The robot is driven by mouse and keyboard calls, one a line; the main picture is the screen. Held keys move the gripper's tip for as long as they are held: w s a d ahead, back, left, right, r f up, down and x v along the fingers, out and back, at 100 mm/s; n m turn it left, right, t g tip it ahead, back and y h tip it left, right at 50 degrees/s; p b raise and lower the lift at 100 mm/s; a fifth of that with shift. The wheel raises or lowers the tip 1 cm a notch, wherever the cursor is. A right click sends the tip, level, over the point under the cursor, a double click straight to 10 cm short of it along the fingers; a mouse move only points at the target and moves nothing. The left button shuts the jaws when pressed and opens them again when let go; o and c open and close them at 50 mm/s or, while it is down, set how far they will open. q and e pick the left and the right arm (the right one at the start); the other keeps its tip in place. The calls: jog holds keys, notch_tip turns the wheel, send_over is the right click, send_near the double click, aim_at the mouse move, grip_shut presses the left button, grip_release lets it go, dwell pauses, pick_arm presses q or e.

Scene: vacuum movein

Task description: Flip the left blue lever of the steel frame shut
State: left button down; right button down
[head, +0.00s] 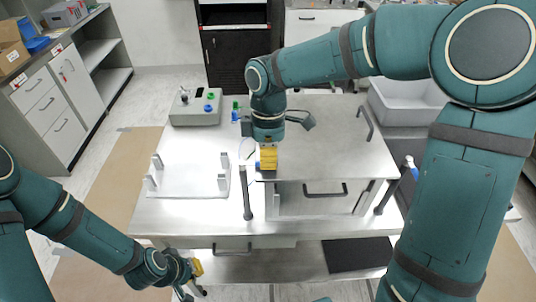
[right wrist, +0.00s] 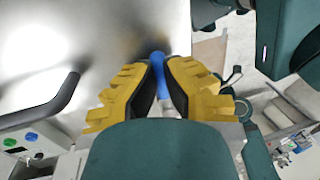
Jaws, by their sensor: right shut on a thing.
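The steel frame (head: 300,207) stands at the front right of the steel table, with a dark bar handle (head: 325,190) on it. My right gripper (head: 268,158) is at the frame's left side, pointing down. In the right wrist view its yellow fingers with dark pads (right wrist: 162,90) are shut on the left blue lever (right wrist: 159,68). In the head view the gripper hides most of this lever. The right blue lever (head: 413,172) stands out at the frame's right side. My left gripper (head: 194,276) is low at the front left, away from the frame; its finger opening is unclear.
A white fixture with short posts (head: 187,182) lies left of the frame. A grey control box (head: 196,108) with coloured buttons sits at the table's back left. A dark post (head: 247,195) stands near my right gripper. A white basin (head: 405,105) is at right.

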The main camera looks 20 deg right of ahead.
jog(key=shift+f, duration=0.2)
jog(key=c, duration=1)
grip_release()
jog(key=shift+w, duration=0.1)
jog(key=shift+r, duration=0.1)
jog(key=r, duration=0.4)
jog(key=w+r, duration=0.1)
jog(key=r, duration=0.2)
jog(key=w+r, duration=0.1)
jog(key=r, duration=0.3)
jog(key=shift+w+d+r, duration=0.15)
jog(key=shift+d+r, duration=0.2)
